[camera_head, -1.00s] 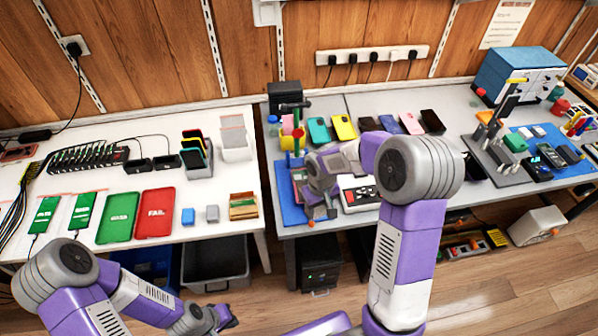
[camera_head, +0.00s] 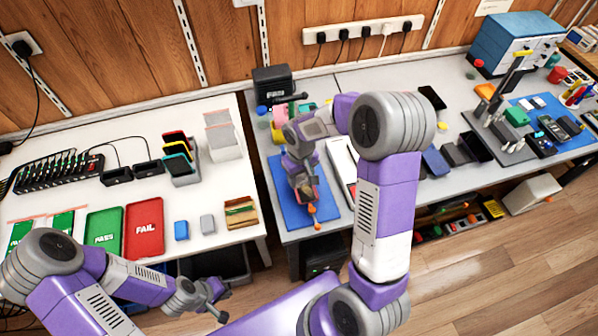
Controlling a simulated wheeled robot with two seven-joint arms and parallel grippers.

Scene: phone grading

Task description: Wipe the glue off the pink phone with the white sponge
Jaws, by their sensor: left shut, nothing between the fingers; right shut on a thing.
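My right gripper (camera_head: 306,194) points down over the blue mat (camera_head: 284,190) on the grey bench. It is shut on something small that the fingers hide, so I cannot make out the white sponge. A little of a pinkish thing shows beside the fingers on the mat. It may be the pink phone, but my gripper and wrist cover most of it, and no glue can be seen. I cannot tell whether the gripper touches it. My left gripper (camera_head: 217,298) is shut and empty, in front of the white table and away from the mat.
The white table holds a green PASS tray (camera_head: 103,231), a red FAIL tray (camera_head: 144,228), a blue block (camera_head: 181,230), a grey block (camera_head: 207,223) and a wooden box (camera_head: 240,212). A white tray lies right of the mat. My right arm hides part of the grey bench.

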